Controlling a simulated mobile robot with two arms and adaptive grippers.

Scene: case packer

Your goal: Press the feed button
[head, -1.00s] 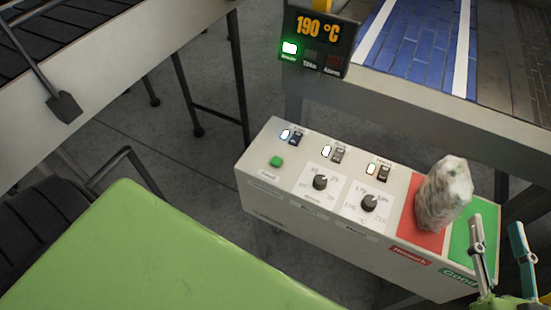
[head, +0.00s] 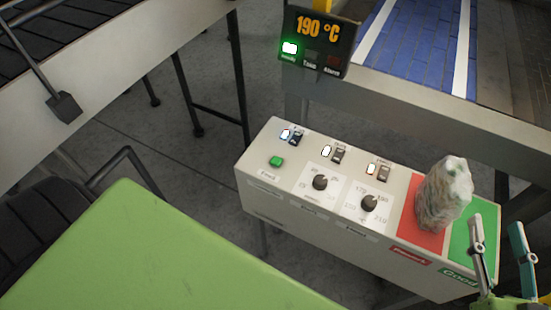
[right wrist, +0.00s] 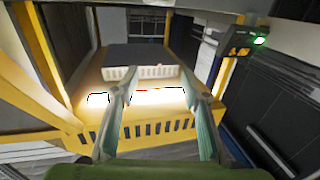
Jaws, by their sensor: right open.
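My right gripper (head: 502,240) is at the lower right of the head view, beside the green end of the box and well away from the button. Its two fingers are apart with nothing between them. In the right wrist view the open fingers (right wrist: 160,95) point toward a yellow-framed machine, and the button is not seen there. My left gripper is not in view.
The box also carries switches (head: 335,154), two dials (head: 320,182) and red and green pads. A clear wrapped bag (head: 445,195) stands on the red pad. A display (head: 317,42) reads 190 °C with a green lamp lit. A green surface (head: 140,255) lies at front left.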

